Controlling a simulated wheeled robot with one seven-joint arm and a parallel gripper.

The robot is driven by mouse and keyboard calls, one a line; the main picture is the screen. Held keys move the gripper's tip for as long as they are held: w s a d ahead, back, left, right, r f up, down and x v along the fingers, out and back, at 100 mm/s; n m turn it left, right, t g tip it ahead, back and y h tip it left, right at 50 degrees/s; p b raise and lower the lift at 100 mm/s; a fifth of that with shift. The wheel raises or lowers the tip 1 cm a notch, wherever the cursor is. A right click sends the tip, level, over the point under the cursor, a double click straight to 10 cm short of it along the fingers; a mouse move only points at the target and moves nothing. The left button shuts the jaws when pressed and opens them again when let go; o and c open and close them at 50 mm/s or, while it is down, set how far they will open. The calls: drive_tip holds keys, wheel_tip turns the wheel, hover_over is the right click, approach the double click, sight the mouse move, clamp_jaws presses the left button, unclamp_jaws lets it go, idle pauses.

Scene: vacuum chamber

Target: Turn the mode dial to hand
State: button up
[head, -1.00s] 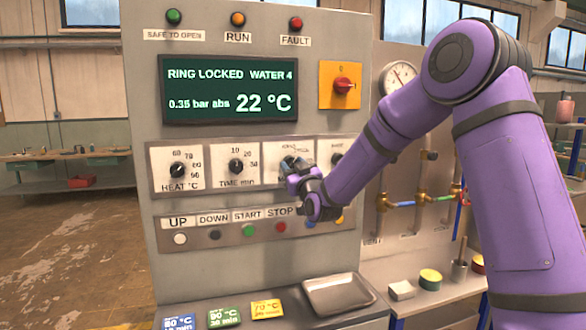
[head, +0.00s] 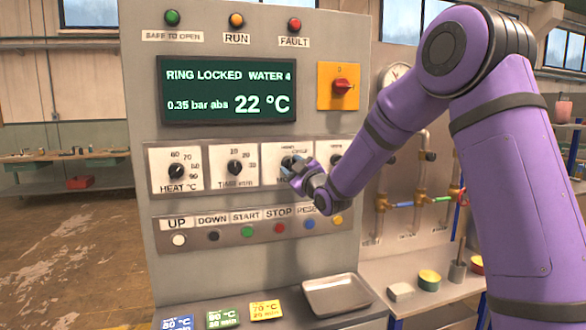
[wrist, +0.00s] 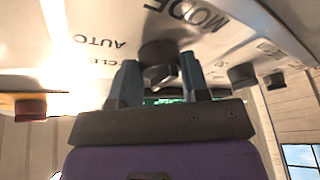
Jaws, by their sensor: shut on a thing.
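The mode dial (head: 286,161) is the third dial in the row on the grey control panel. In the wrist view the dark round knob (wrist: 158,52) sits between my two fingertips, beside the upside-down words MODE, CYCLE and AUTO. My gripper (head: 292,168) is at the panel face, shut on the knob; its blue-grey fingers also show in the wrist view (wrist: 161,76). The hand label and the mark the dial points at cannot be made out.
The heat dial (head: 177,171) and time dial (head: 235,167) are to the left; another dial (head: 336,160) is close on the right. A button row (head: 247,232) runs below. A red rotary switch (head: 342,87) is above. A metal tray (head: 337,293) lies on the ledge.

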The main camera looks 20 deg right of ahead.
drive_tip(key=o, duration=0.9)
drive_tip(key=v, duration=1)
drive_tip(key=shift+s, duration=0.4)
drive_tip(key=shift+f, duration=0.1)
